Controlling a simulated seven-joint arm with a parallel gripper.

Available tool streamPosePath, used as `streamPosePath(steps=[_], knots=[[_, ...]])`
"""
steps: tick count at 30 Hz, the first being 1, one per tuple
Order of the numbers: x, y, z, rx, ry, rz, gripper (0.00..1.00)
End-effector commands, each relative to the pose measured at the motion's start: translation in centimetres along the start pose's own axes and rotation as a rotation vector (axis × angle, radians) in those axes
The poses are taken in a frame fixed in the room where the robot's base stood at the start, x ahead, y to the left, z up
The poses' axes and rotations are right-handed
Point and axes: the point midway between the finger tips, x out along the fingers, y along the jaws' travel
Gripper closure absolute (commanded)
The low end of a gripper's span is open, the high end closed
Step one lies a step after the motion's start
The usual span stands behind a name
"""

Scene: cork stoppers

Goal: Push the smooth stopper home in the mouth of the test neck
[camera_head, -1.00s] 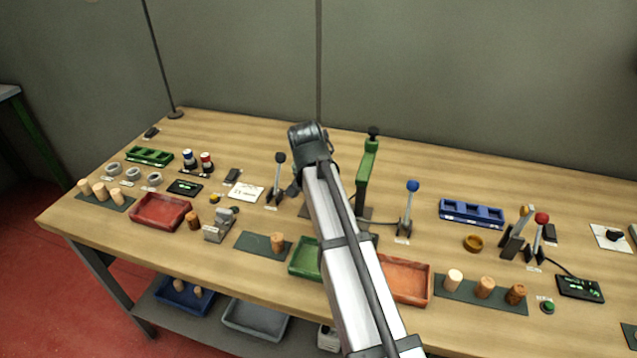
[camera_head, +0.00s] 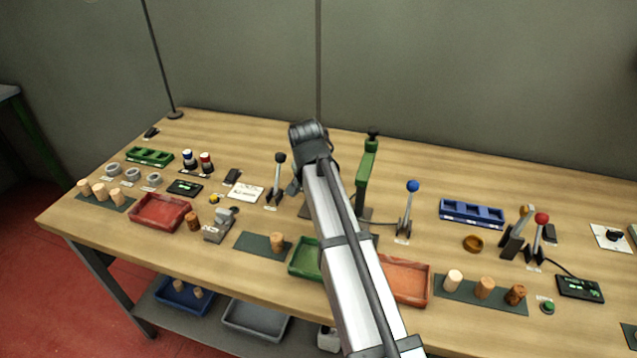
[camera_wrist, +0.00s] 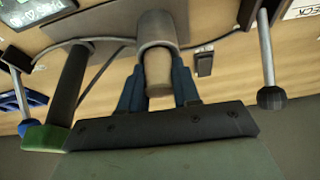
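In the wrist view a smooth tan stopper (camera_wrist: 158,72) stands between the two blue fingers of my gripper (camera_wrist: 158,88), which lie against its sides. The stopper's far end meets the rim of a grey cylindrical neck (camera_wrist: 156,30). How deep it sits inside the neck cannot be told. The stopper and the neck look roughly in line. In the head view my arm hides the neck, the held stopper and the fingertips.
A green-handled lever press (camera_head: 367,168) stands right of my wrist; a black-knobbed lever (camera_head: 277,180) stands left. A red tray (camera_head: 160,212), an orange tray (camera_head: 407,280) and a green tray (camera_head: 304,258) lie along the front. A lone stopper (camera_head: 277,242) stands on a dark mat.

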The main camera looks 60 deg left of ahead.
Motion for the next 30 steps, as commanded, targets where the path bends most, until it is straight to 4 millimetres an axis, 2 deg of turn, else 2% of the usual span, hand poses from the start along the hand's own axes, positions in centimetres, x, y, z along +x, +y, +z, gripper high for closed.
streamPosePath(steps=[1,6,8,14,18,20,30], knots=[[3.9,0.8,3.6,-0.005,-0.098,0.028,0.59],[3.7,0.8,3.6,-0.005,-0.097,0.027,0.44],[3.4,0.8,3.6,-0.005,-0.095,0.026,0.44],[1.2,0.8,3.3,-0.005,-0.078,0.021,0.44],[-1.0,0.7,3.0,-0.005,-0.061,0.014,0.44],[-1.9,0.7,2.9,-0.006,-0.054,0.012,0.39],[-7.0,0.5,1.4,-0.001,-0.01,-0.001,0.39]])
